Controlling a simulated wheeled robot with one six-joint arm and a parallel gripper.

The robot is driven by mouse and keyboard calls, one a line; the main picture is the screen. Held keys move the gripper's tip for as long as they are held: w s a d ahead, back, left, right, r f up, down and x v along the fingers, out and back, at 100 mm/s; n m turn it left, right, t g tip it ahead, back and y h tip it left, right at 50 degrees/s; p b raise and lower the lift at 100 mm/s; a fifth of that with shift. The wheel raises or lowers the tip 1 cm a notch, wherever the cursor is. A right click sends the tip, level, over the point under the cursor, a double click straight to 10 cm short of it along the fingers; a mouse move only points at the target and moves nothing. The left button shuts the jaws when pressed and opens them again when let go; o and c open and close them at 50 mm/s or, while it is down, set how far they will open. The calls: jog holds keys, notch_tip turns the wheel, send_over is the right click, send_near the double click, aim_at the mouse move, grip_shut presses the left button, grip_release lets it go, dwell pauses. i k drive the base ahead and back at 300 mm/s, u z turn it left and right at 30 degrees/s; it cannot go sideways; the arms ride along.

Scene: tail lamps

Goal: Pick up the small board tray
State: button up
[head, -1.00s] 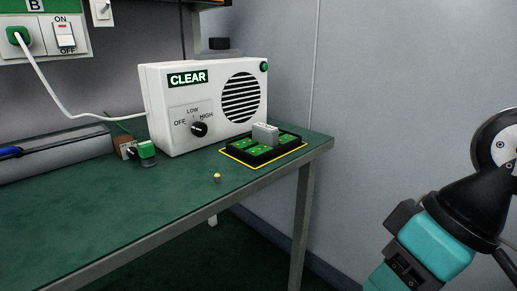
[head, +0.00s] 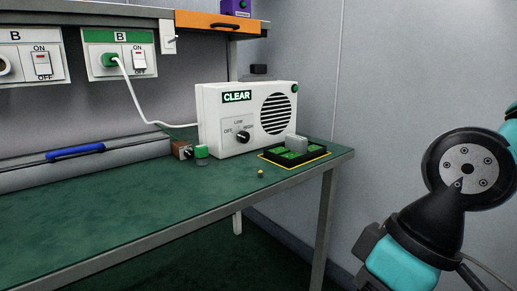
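The small board tray (head: 311,160) is black with green boards in it. It lies on the green bench top near its right end, inside a yellow outline. A small light grey block (head: 297,144) stands on the tray. My arm shows at the right of the head view, well apart from the tray, with a black and teal section at the lower right. My gripper's fingers do not show.
A white box marked CLEAR (head: 218,125) stands just behind the tray. Left of it are a small green-topped part (head: 201,152) and a brown block (head: 181,149). A tiny yellow piece (head: 261,173) lies in front. A shelf (head: 100,12) overhangs the bench. The left bench top is clear.

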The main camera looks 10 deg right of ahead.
aim_at(296, 150)
jog(key=u, duration=0.2)
jog(key=i, duration=0.85)
jog(key=z, duration=0.25)
